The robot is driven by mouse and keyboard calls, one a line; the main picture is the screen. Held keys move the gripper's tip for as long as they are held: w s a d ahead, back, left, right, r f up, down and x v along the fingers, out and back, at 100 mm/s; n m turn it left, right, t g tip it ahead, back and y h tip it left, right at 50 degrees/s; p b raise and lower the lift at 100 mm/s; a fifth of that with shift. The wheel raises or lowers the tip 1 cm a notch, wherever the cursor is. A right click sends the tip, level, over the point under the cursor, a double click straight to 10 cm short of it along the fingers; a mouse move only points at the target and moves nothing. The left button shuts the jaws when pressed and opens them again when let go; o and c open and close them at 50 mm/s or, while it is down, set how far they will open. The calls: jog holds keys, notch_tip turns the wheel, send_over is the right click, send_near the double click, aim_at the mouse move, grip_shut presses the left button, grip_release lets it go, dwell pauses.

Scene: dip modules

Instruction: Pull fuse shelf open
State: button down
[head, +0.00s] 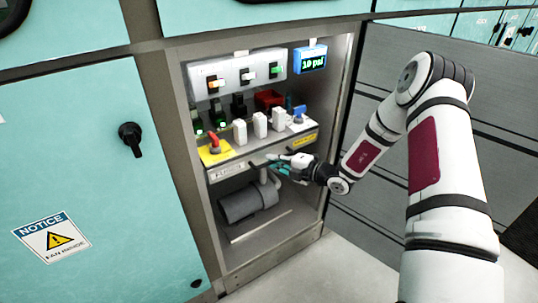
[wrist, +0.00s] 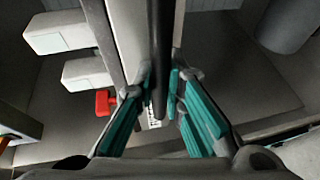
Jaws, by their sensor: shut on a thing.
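The fuse shelf (head: 227,171) is a grey ledge with a labelled front edge inside the open cabinet. White fuse blocks (head: 260,124) stand on it and also show in the wrist view (wrist: 88,72). My gripper (head: 272,164) is at the middle of the shelf's front edge. In the wrist view, my gripper's teal-padded fingers (wrist: 160,78) are shut on a dark bar-shaped handle (wrist: 159,45) along the shelf front. The fingers hide part of the handle and the label.
A grey cylinder (head: 248,203) lies below the shelf. A blue display (head: 310,59) hangs above. The cabinet side walls stand close on both sides.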

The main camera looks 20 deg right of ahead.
jog(key=s+d+p, duration=0.3)
jog(key=s, duration=0.8)
jog(key=s+d+p, duration=0.3)
jog(key=s+d, duration=0.1)
jog(key=s, duration=0.7)
jog(key=s+d+p, duration=0.3)
jog(key=s+d, duration=0.1)
jog(key=s, duration=0.7)
jog(key=shift+s+p, duration=0.25)
jog(key=shift+p, duration=0.05)
jog(key=c, duration=1.9)
grip_release()
jog(key=v, duration=1.2)
